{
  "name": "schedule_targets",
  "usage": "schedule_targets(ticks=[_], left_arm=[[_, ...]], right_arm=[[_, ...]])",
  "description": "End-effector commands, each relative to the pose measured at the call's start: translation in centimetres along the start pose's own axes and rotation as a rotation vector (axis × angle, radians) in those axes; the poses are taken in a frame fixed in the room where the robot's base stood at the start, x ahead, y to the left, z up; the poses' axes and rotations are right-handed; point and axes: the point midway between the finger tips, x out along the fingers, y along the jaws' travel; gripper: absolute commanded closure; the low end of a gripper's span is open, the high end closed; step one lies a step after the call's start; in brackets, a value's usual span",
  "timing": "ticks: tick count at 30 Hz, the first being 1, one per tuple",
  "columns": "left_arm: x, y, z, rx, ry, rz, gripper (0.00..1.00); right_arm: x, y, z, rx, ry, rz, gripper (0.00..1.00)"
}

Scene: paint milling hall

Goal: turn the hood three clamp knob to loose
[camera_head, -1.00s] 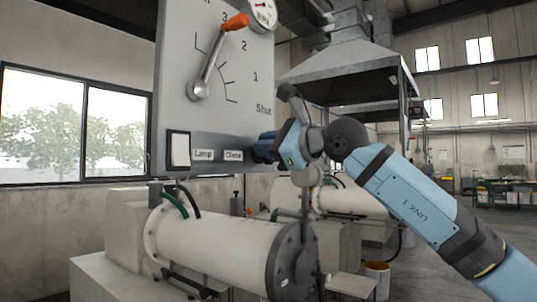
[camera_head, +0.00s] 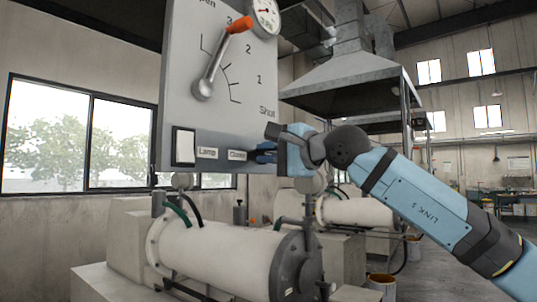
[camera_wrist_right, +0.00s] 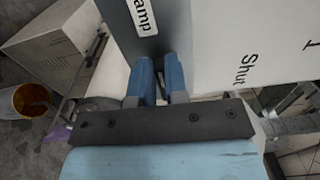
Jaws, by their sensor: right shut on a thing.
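A grey control panel (camera_head: 217,120) fills the upper middle of the head view. Its lower band carries a "Lamp" label (camera_head: 208,152) and a "Clamp" label (camera_head: 237,155). My right gripper (camera_head: 262,153) is at the band, just right of the "Clamp" label. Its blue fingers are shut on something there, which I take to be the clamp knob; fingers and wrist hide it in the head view. In the right wrist view the two fingers (camera_wrist_right: 160,80) reach to the dark band, with a narrow gap between them. My left gripper is not in view.
A lever with an orange grip (camera_head: 238,25) stands on the panel's dial near 3. A white switch (camera_head: 184,147) is left of the labels, and a gauge (camera_head: 265,14) is at the top right. A white cylindrical mill (camera_head: 225,255) lies below the panel.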

Motion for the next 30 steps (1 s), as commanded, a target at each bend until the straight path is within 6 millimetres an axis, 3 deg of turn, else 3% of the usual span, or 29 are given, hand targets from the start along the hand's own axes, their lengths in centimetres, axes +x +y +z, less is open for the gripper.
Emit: schedule_targets(ticks=[18, 19, 22, 30], left_arm=[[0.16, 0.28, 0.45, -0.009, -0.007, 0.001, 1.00], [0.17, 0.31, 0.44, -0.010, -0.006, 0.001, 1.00], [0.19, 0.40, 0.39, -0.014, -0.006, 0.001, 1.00], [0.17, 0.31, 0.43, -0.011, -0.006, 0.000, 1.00]], right_arm=[[0.01, 0.15, 0.00, -0.045, 0.000, 0.001, 1.00], [0.01, 0.15, 0.01, -0.045, 0.000, 0.001, 0.84], [0.01, 0.15, 0.01, -0.045, 0.000, 0.001, 0.61], [-0.05, 0.13, 0.00, -0.043, 0.000, 0.001, 0.61]])
